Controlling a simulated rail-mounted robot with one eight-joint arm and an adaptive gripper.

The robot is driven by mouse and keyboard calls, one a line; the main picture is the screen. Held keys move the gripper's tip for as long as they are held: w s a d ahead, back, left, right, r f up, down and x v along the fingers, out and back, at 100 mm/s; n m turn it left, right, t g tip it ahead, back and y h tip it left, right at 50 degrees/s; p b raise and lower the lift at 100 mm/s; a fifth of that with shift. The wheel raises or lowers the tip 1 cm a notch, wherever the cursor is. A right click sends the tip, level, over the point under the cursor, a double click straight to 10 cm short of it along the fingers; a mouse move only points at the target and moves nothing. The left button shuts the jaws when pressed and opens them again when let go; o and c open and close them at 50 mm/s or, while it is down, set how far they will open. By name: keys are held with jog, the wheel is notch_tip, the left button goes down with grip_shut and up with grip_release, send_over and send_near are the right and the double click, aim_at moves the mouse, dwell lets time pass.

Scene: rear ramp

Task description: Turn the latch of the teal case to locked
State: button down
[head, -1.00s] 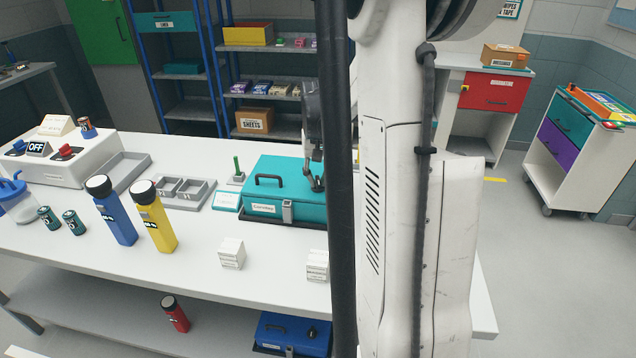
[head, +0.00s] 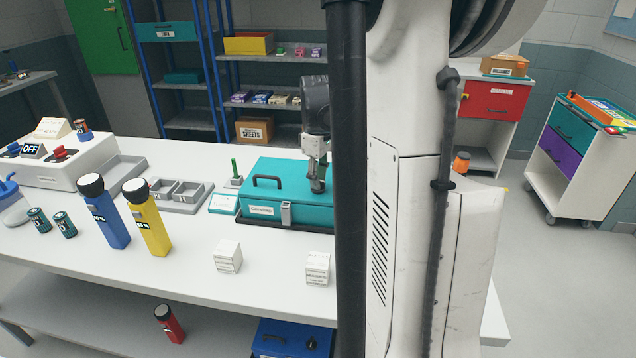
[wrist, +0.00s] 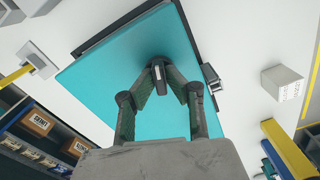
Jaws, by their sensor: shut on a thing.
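The teal case (head: 282,180) stands closed on the white table in the head view, with a handle on its lid and a grey clasp (head: 286,214) at its front. My gripper (head: 317,187) points down at the right part of the lid. In the wrist view the fingers of my gripper (wrist: 165,74) close together over the teal lid (wrist: 110,80) on a small dark piece, the latch (wrist: 157,76). The fingers hide most of the latch, so its setting cannot be read. The clasp (wrist: 211,78) shows beside the fingers, apart from them.
A blue flashlight (head: 106,215) and a yellow flashlight (head: 149,220) stand left of the case. Two white boxes (head: 227,257) (head: 317,268) stand in front. Grey trays (head: 180,195) lie to the left. A blue case (head: 290,340) is on the lower shelf.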

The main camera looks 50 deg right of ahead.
jog(key=shift+n+b, duration=0.4)
jog(key=shift+n, duration=1.3)
jog(key=c, duration=1.8)
grip_release()
jog(key=shift+o, duration=0.2)
jog(key=shift+r, duration=0.1)
notch_tip(320, 180, up, 12)
